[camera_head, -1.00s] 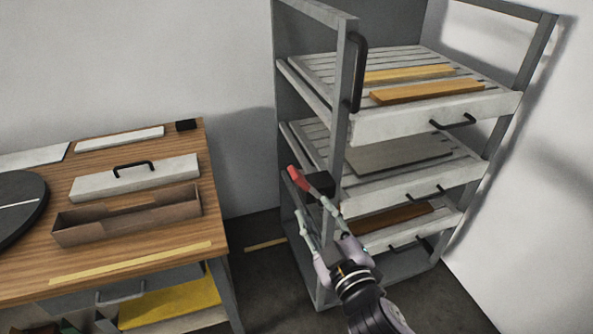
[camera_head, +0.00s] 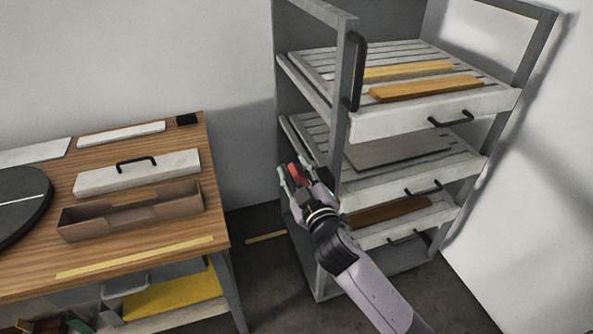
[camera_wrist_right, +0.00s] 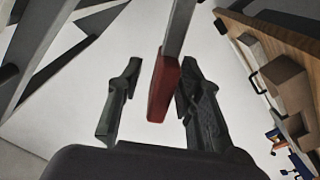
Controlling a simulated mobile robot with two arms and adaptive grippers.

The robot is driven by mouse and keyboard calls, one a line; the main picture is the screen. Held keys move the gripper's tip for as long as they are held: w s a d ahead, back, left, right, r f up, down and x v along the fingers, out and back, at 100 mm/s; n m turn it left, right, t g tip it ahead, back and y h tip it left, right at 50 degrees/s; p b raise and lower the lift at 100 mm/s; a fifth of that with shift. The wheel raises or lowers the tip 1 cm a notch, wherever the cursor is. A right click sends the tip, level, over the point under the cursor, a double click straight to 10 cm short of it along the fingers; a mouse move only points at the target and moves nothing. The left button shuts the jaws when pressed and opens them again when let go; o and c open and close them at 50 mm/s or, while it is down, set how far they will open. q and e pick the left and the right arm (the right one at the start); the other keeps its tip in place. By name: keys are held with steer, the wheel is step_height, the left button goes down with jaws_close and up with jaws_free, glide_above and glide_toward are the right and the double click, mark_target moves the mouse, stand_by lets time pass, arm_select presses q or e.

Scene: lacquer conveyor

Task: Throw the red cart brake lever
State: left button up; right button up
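The cart brake lever shows a red grip (camera_head: 296,176) beside the left front post of the grey rack cart. In the right wrist view the red grip (camera_wrist_right: 163,88) ends a grey bar coming down from the top. My right gripper (camera_head: 294,172) is around the grip with its fingers apart. In the right wrist view its fingers (camera_wrist_right: 160,80) stand on either side of the grip, with a clear gap on the left and the right finger very close. I cannot tell whether that finger touches. The gripper hides the lever's lower part and pivot. My left gripper is not in view.
The cart holds slatted trays (camera_head: 405,122) with boards and has a black upright handle (camera_head: 357,72) on its post. A wooden workbench (camera_head: 185,226) stands at left with a brown open box (camera_head: 130,219) and a white handled block (camera_head: 137,174). Floor shows between bench and cart.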

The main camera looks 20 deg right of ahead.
jaws_close()
stand_by(0.3)
stand_by(0.5)
